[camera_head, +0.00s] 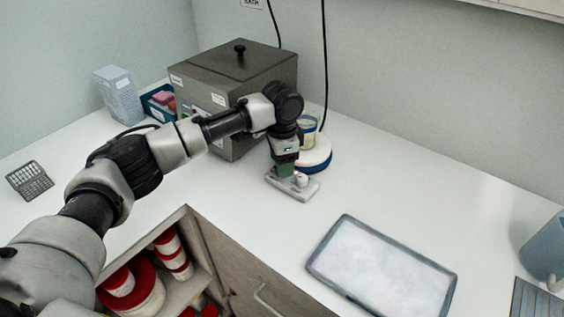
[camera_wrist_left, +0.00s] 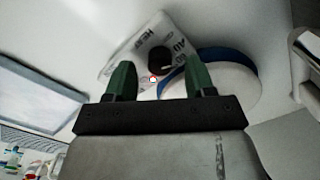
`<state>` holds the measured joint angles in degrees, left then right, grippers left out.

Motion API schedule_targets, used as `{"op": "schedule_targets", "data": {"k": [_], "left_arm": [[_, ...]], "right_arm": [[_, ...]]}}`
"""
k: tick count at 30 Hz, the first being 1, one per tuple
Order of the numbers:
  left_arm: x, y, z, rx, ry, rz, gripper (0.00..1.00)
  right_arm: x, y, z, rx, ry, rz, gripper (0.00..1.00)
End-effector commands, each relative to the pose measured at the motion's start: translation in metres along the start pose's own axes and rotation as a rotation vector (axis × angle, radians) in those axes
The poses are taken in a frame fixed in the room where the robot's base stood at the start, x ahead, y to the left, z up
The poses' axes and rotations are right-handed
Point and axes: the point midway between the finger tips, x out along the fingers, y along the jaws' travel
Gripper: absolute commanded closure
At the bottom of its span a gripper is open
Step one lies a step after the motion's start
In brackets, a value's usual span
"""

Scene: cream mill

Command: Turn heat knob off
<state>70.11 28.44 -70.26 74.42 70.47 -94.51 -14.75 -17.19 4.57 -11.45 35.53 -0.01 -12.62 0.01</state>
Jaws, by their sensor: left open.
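A small light-grey heater unit (camera_head: 306,194) stands on the white counter, in front of a round white plate with a blue rim (camera_head: 319,160). In the left wrist view its label panel (camera_wrist_left: 118,66) shows printed letters, "HEAT" among them, and a dark round knob (camera_wrist_left: 160,57). My left gripper (camera_head: 287,172) points down just over the unit. In the left wrist view its green fingers (camera_wrist_left: 161,78) are apart, with the knob in line with the gap between them. I cannot tell whether they touch it. In the head view the gripper hides much of the panel. My right gripper is not in view.
A container with a yellowish band (camera_head: 308,126) stands at the round plate. A large grey lidded box (camera_head: 235,75) is behind my arm. A shallow tray (camera_head: 382,268) lies to the right, with a blue-grey vessel (camera_head: 543,247) beyond. An open cupboard below holds red-lidded jars (camera_head: 172,252).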

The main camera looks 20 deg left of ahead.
Motion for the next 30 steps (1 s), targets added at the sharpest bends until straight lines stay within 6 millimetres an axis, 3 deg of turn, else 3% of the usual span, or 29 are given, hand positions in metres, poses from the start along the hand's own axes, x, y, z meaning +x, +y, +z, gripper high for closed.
{"op": "schedule_targets", "data": {"k": [4,12,22,30], "left_arm": [[0.0098,0.0004,0.0001,0.001,-0.001,0.0,0.46],[0.0112,0.0004,-0.0001,0.001,0.0,0.0,0.46],[0.0108,0.0004,-0.0002,0.001,0.0,0.0,0.95],[0.0079,0.0008,-0.0005,-0.027,0.001,0.002,0.95]], "right_arm": [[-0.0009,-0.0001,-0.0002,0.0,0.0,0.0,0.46],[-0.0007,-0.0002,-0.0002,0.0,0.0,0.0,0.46],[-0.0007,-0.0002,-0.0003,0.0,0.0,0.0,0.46],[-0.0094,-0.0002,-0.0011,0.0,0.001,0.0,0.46]]}}
